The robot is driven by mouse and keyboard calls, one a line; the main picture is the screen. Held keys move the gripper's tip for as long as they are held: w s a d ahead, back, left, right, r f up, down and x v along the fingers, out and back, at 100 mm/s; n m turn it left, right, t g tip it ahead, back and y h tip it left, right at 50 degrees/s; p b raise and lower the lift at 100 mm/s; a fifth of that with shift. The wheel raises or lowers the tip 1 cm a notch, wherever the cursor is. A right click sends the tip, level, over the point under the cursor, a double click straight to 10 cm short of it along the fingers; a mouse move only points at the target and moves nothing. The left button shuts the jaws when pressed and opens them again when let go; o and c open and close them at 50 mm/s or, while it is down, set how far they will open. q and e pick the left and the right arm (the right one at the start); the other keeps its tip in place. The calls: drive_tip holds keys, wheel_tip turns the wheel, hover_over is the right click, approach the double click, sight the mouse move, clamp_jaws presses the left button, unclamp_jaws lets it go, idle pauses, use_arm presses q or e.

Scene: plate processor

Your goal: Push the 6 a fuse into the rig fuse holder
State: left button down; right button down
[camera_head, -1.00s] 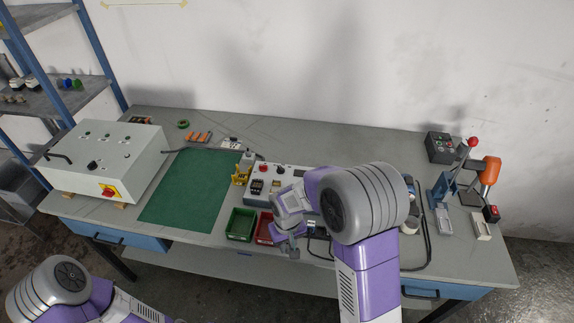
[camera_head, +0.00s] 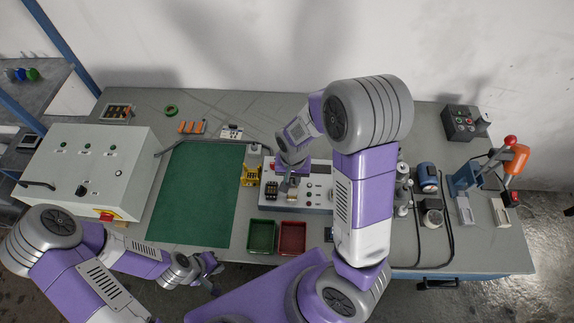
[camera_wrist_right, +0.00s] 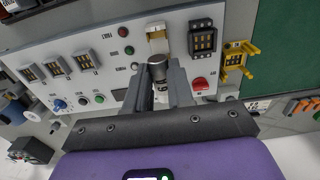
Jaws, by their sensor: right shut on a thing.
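My right gripper (camera_head: 289,184) is over the rig panel (camera_head: 318,196), pointing down at its face. In the right wrist view, the gripper (camera_wrist_right: 160,80) is shut on a short grey cylinder, seemingly the fuse (camera_wrist_right: 158,66). The fuse's end sits just below a white and tan fitting (camera_wrist_right: 157,38) on the panel, likely the fuse holder. I cannot tell whether they touch. The fuse's rating is not readable, and its lower part is hidden between the fingers. My left gripper (camera_head: 208,272) hangs off the table's front edge, with its jaws unclear.
A yellow bracket (camera_head: 250,174) stands left of the rig. Green (camera_head: 261,237) and red (camera_head: 292,238) trays lie in front. The green mat (camera_head: 195,195) is clear.

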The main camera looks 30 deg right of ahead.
drive_tip(key=shift+s+f+b, duration=0.4)
drive_tip(key=shift+f+b, duration=0.1)
drive_tip(key=shift+f, duration=0.1)
wheel_tip(320, 180, down, 5)
drive_tip(key=b, duration=0.4)
drive_tip(key=shift+w+r, duration=0.15)
drive_tip(key=shift+r, duration=0.1)
idle(1.0)
drive_tip(key=shift+f, duration=0.5)
idle(0.4)
drive_tip(key=c, duration=0.9)
unclamp_jaws()
drive_tip(key=shift+r, duration=0.1)
